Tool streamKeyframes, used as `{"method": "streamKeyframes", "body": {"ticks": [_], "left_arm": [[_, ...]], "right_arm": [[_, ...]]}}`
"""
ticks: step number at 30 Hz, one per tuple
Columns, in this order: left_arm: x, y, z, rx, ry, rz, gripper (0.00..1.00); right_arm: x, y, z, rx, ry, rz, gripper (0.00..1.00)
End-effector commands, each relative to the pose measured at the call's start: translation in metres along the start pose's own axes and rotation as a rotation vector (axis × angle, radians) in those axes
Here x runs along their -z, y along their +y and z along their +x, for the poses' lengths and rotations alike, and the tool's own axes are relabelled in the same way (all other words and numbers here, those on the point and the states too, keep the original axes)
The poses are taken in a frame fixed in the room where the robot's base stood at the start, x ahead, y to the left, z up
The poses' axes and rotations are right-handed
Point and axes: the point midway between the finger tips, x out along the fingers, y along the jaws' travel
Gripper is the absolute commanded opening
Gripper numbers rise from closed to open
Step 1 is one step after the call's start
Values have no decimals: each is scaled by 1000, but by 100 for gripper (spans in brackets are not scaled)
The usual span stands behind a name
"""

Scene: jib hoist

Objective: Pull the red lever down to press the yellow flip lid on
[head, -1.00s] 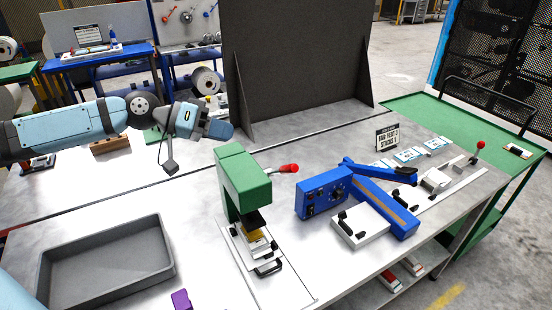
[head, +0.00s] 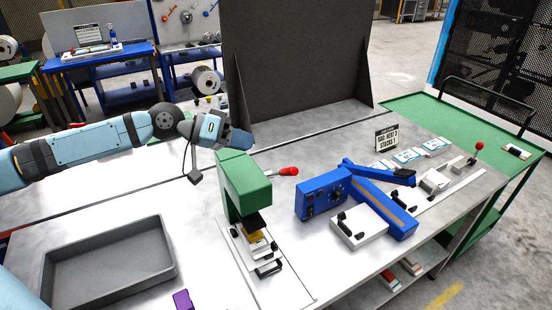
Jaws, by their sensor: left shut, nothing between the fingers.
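The green press (head: 243,183) stands on the workbench near the middle of the head view. Its red lever (head: 288,171) sticks out to the right from behind the press head, roughly level. The yellow flip lid (head: 257,236) sits low under the press head, partly hidden by the dark ram. My left gripper (head: 246,143) is above and behind the press head, apart from the lever. It is shut and empty, with its fingers pointing right. My right gripper is not in view.
A grey tray (head: 107,290) lies at front left, with a purple block (head: 182,300) beside it. A blue machine (head: 322,194) with a blue arm stands right of the press. A dark upright panel (head: 296,60) rises behind. Bench between tray and press is clear.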

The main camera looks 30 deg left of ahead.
Motion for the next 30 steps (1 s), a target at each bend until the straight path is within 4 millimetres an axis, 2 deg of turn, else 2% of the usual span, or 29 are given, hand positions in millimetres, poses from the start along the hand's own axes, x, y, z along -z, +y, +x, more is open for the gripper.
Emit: {"method": "streamKeyframes", "body": {"ticks": [10,15,21,30], "left_arm": [[3,5,60,-4,0,2,0],[-18,3,76,-1,-3,0,0],[-27,1,84,0,-1,1,0],[-28,1,85,0,-1,2,0]], "right_arm": [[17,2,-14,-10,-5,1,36],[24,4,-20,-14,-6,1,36],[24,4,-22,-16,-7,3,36],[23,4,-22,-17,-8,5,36]]}}
